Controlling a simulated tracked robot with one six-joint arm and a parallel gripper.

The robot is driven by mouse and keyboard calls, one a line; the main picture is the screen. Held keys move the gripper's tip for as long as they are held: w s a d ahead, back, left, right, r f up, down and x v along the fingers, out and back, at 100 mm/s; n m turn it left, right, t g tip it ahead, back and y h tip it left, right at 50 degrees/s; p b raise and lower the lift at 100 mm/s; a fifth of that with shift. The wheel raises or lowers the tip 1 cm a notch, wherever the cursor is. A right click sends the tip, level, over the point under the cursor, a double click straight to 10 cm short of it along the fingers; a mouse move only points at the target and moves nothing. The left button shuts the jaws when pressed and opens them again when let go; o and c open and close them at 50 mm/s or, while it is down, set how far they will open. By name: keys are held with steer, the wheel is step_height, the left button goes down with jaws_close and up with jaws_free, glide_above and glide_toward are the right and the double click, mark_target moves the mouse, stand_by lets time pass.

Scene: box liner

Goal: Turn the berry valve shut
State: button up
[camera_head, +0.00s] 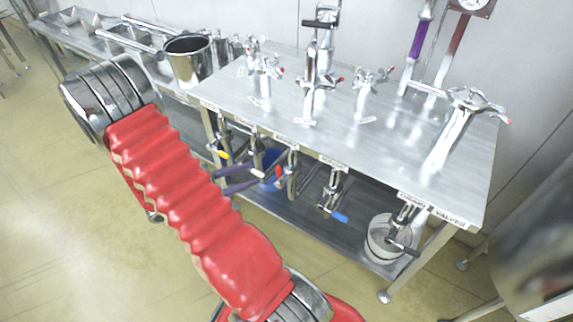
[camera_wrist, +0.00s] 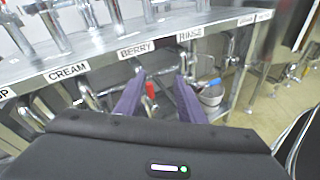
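The berry valve hangs below the table's front edge under the BERRY label (camera_wrist: 136,50). Its red handle (camera_wrist: 151,90) shows between my gripper's fingers in the wrist view. The handle also shows in the head view (camera_head: 278,172), just right of the fingertips. It looks roughly upright, tilted a little. My gripper (camera_wrist: 160,77) has two purple fingers, spread apart on either side of the handle with visible gaps. The fingers also show in the head view (camera_head: 258,176), pointing right towards the valve. Whether either finger touches the handle cannot be told.
A yellow-handled valve (camera_head: 223,154) hangs to the left and a blue-handled valve (camera_head: 340,217) to the right. A metal bucket (camera_head: 377,240) stands on the lower shelf. The metal table top (camera_head: 330,135) carries several taps. My red-sleeved arm crosses the head view.

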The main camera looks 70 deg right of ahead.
mark_target(280, 176)
steer(key=d+f+n+t+h, duration=0.2)
steer(key=d+f+n+h, duration=0.1)
steer(key=f, duration=0.7)
steer(key=d+n, duration=0.1)
steer(key=n, duration=0.1)
steer(key=shift+s+d+f+n+h, duration=0.25)
steer(key=shift+s+f+n+h, duration=0.05)
steer(key=shift+f+n+h, duration=0.1)
steer(key=x, duration=1.3)
steer(key=shift+d, duration=0.4)
steer(key=shift+s+f, duration=0.1)
steer(key=shift+f, duration=0.05)
steer(key=shift+c, duration=0.4)
jaws_close()
